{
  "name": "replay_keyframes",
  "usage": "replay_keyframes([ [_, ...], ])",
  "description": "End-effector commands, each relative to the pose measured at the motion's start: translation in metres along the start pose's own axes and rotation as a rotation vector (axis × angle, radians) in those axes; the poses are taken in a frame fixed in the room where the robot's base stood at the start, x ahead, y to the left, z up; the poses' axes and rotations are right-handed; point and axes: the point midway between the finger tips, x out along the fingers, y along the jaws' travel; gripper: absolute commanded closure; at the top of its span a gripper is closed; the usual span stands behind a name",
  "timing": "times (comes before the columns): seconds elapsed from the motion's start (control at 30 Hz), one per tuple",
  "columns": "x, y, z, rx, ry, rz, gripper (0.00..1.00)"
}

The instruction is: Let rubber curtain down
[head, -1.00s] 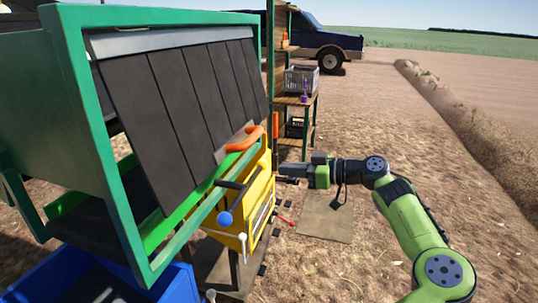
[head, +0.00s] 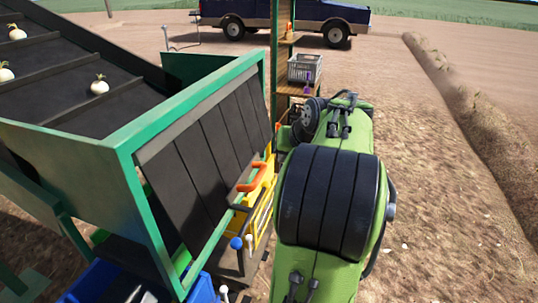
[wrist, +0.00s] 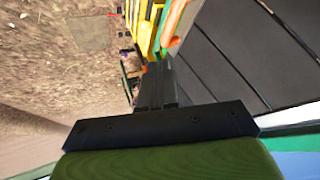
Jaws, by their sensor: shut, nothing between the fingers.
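The black rubber curtain (head: 190,165), made of several wide strips, hangs slanted in the green frame (head: 128,150) in the head view. It fills the right of the wrist view (wrist: 255,45). An orange handle (head: 254,179) is by its lower right end, above a yellow box (head: 262,210); the wrist view shows the handle (wrist: 173,22) just beyond my fingertips. My gripper (wrist: 154,68) is shut and empty in the wrist view, beside the curtain; contact cannot be told.
A lever with a blue ball (head: 236,243) and a white knob (head: 249,239) stand at the yellow box. A blue crate (head: 85,288) is below the frame. A conveyor (head: 70,75) carries onions. A shelf with a grey crate (head: 305,68) stands behind. Open ground lies right.

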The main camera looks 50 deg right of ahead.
Motion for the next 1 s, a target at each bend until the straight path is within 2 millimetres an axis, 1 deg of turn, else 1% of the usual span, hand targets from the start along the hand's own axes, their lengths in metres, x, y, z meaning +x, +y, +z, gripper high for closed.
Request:
replay_keyframes([
  [0.03,0.002,0.015,0.000,0.093,-0.035,-0.008,1.00],
  [0.1,0.010,0.028,0.006,0.183,-0.062,-0.027,1.00],
  [0.17,0.014,0.034,0.010,0.226,-0.074,-0.036,1.00],
  [0.27,0.023,0.036,0.013,0.245,-0.081,-0.043,1.00],
  [0.37,0.039,0.035,0.016,0.243,-0.082,-0.042,1.00],
  [0.73,0.120,0.031,0.021,0.240,-0.081,-0.040,1.00],
  [0.83,0.127,0.014,0.017,0.234,-0.077,-0.042,1.00],
  [1.0,0.136,-0.001,0.014,0.237,-0.076,-0.038,1.00],
])
